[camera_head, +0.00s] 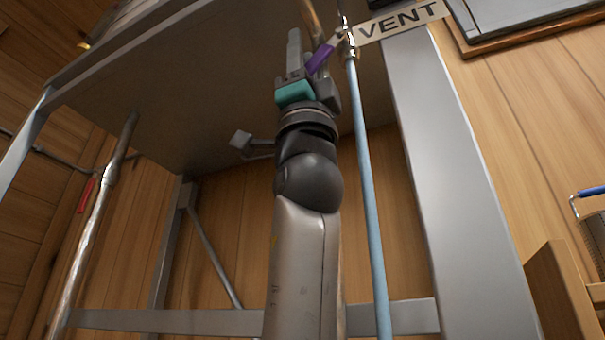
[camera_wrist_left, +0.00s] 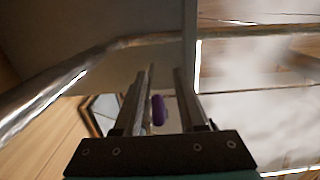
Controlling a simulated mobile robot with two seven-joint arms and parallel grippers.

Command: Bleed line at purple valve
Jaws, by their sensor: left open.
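The purple valve handle (camera_head: 320,58) is a short lever on the brass fitting of a pipe, beside the VENT sign (camera_head: 402,20) at the top of the head view. My left gripper (camera_head: 309,60) points up at it, open, with the handle at its fingers. In the left wrist view the purple handle (camera_wrist_left: 158,110) shows end-on between the two open fingers (camera_wrist_left: 165,80), nearer the left finger. I cannot tell whether either finger touches it. The brass fitting is partly hidden by the handle and sign. My right gripper is not in view.
A pale blue pipe (camera_head: 369,190) runs down from the fitting, close right of my arm. A red handle (camera_head: 86,195) is at left. Whitish haze (camera_wrist_left: 250,75) fills the wrist view's right.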

